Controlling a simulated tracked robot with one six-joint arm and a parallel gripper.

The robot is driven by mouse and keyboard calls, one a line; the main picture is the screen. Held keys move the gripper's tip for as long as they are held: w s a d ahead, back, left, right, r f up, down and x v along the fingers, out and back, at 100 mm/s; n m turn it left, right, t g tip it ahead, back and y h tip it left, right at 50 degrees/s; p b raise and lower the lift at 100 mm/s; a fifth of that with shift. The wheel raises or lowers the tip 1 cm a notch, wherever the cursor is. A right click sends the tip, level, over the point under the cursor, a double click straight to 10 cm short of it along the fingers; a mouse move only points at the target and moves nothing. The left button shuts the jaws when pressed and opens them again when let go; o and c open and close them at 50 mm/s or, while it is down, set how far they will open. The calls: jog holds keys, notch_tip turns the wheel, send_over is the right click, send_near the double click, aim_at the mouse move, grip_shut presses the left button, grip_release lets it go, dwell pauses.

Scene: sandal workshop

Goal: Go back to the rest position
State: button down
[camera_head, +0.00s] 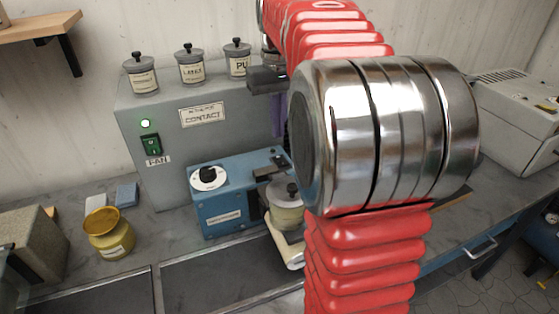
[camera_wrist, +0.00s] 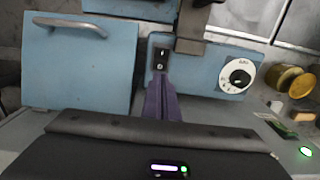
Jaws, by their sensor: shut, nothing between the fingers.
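My gripper (camera_head: 278,132) hangs with its purple fingers pointing down, in front of the grey CONTACT cabinet and above the right part of the blue dial machine (camera_head: 228,212) in the head view. My red-sleeved arm with its shiny metal joint covers part of this area. In the wrist view the purple fingers of my gripper (camera_wrist: 163,84) are together and empty.
The grey cabinet (camera_head: 182,160) carries several lidded grey jars (camera_head: 191,68). A lidded pot (camera_head: 286,208) stands beside the blue machine. A yellow pot (camera_head: 108,236) stands at left on the bench (camera_head: 165,228). A pale machine (camera_head: 515,115) is at right. A blue panel with a handle (camera_wrist: 80,65) shows in the wrist view.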

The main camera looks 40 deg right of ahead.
jog(key=shift+r, duration=0.25)
dwell(0.4)
jog(key=s+a+n+t, duration=0.15)
jog(key=s+a, duration=0.45)
jog(key=a, duration=0.6)
jog(key=s+a+f+n+t, duration=0.1)
jog(key=s+a+f+t, duration=0.3)
jog(key=s+a+f, duration=0.5)
jog(key=shift+s+a, duration=0.6)
jog(key=shift+a, duration=0.15)
